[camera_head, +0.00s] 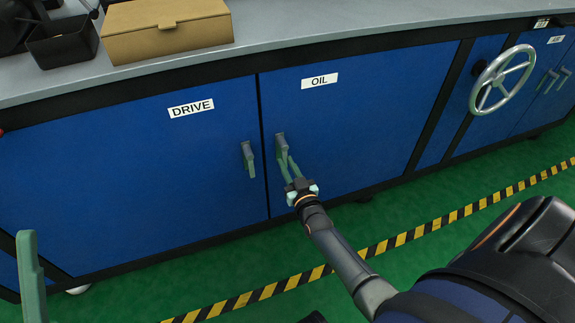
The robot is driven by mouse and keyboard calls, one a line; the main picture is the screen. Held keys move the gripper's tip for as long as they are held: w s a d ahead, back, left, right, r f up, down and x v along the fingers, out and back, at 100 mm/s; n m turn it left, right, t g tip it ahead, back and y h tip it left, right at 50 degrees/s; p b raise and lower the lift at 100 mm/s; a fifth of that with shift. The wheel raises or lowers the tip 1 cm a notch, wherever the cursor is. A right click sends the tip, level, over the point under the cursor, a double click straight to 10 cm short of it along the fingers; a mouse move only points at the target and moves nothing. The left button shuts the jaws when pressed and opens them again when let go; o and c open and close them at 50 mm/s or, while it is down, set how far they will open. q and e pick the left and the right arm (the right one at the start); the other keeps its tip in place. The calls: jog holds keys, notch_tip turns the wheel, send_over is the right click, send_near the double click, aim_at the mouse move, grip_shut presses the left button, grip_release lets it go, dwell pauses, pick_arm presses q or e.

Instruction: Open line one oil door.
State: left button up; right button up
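The blue oil door (350,120) is in the middle of the head view, under a white OIL label (320,81), and looks closed. Its grey upright handle (281,143) is near the door's left edge. My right gripper (286,157) reaches up to this handle, with its pale green fingers at the handle's lower part. The fingers partly hide the handle, and I cannot tell whether they are clamped on it. A pale green finger of my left gripper (31,275) shows at the lower left edge; the rest of that gripper is out of view.
The blue drive door (130,180) with its own handle (248,158) is just left. A cardboard box (165,30) and a black bin (62,42) stand on the grey worktop (300,38). A handwheel (502,80) sticks out at right. Striped tape (400,240) crosses the clear green floor.

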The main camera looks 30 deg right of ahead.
grip_shut()
dwell(0.9)
